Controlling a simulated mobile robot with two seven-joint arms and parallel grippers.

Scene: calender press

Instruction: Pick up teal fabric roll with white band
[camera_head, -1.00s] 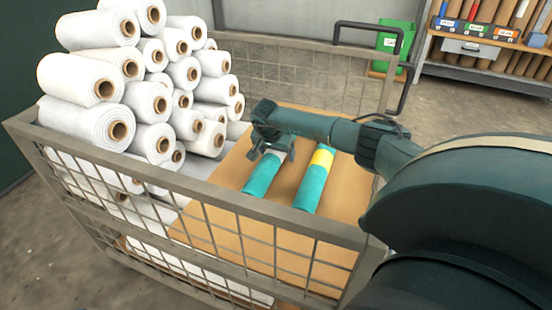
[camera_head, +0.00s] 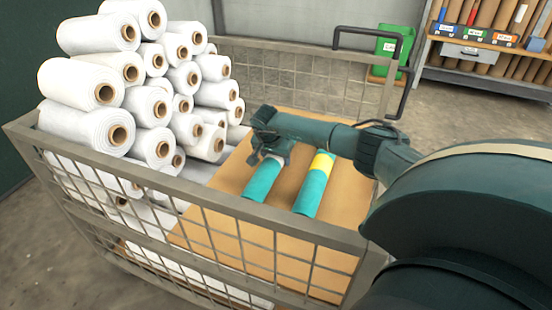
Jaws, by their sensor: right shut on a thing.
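The teal fabric roll with the white band (camera_head: 262,183) lies on the brown board (camera_head: 225,222) inside the wire cart. A little of its pale band shows just below the gripper. My right gripper (camera_head: 268,157) is over the far part of this roll and shut on it; the fingers hide that end. A second teal roll with a yellow band (camera_head: 312,192) lies to its right, apart from the gripper. My left gripper is not in view.
The wire cart (camera_head: 205,203) has a metal rim around the rolls. Many white rolls (camera_head: 105,130) are stacked at its left. A green bin (camera_head: 393,44) and a shelf (camera_head: 490,41) with cardboard tubes stand behind. The brown board is clear around the teal rolls.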

